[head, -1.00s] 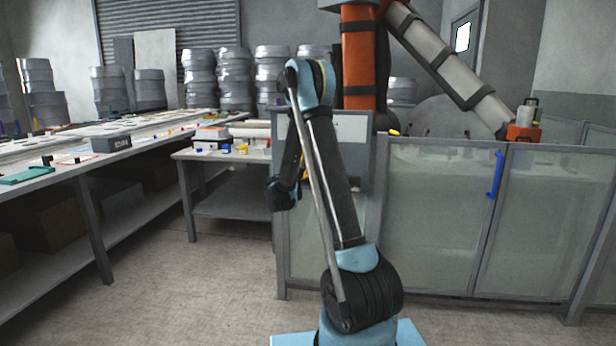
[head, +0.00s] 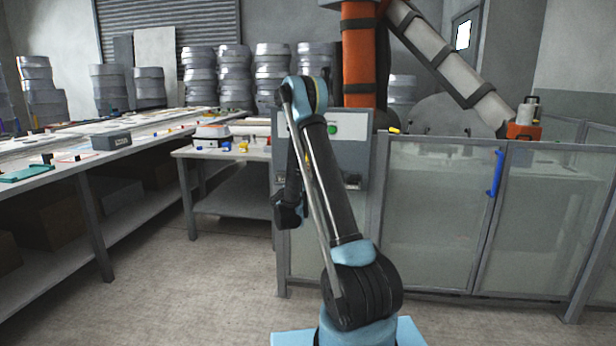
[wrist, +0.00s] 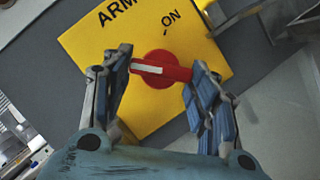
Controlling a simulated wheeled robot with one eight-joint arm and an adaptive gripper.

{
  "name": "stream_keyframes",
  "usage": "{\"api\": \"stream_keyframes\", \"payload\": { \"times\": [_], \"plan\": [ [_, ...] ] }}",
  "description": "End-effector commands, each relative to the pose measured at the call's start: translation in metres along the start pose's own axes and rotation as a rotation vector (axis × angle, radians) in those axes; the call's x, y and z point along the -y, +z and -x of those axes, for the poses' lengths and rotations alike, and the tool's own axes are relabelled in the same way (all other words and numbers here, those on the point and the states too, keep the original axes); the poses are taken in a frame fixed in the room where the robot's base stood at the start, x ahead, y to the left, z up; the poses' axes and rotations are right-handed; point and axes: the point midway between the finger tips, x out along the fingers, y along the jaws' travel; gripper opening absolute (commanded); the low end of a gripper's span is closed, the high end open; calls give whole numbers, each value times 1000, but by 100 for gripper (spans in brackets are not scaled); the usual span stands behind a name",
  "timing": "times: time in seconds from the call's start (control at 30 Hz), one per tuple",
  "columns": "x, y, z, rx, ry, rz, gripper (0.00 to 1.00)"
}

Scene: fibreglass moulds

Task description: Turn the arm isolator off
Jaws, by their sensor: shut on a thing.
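The arm isolator's yellow plate (wrist: 90,45) fills much of the wrist view, with "ARM" and "ON" printed in black. Its red knob (wrist: 160,60) has a raised bar with a white line, lying nearly level across the wrist view. The ON mark is above and right of the knob. My gripper (wrist: 162,72) is shut on the red bar, with one finger at each end of it. In the head view my arm hides the isolator and the fingertips; the grey cabinet (head: 352,152) stands behind my arm.
A green button (head: 332,129) is on the cabinet's upper face. A fence with a blue handle (head: 495,174) stands right of it, with an orange robot arm (head: 358,55) behind. A small table (head: 225,153) and a long bench (head: 70,165) stand left. Floor between is clear.

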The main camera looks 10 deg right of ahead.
Motion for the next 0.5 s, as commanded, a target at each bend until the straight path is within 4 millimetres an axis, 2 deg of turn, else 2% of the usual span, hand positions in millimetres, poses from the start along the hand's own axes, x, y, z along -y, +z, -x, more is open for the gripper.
{"api": "stream_keyframes", "payload": {
  "times": [0.5],
  "plan": [
    [2, 0, -1, 0, 20, 55, 30]
  ]
}}
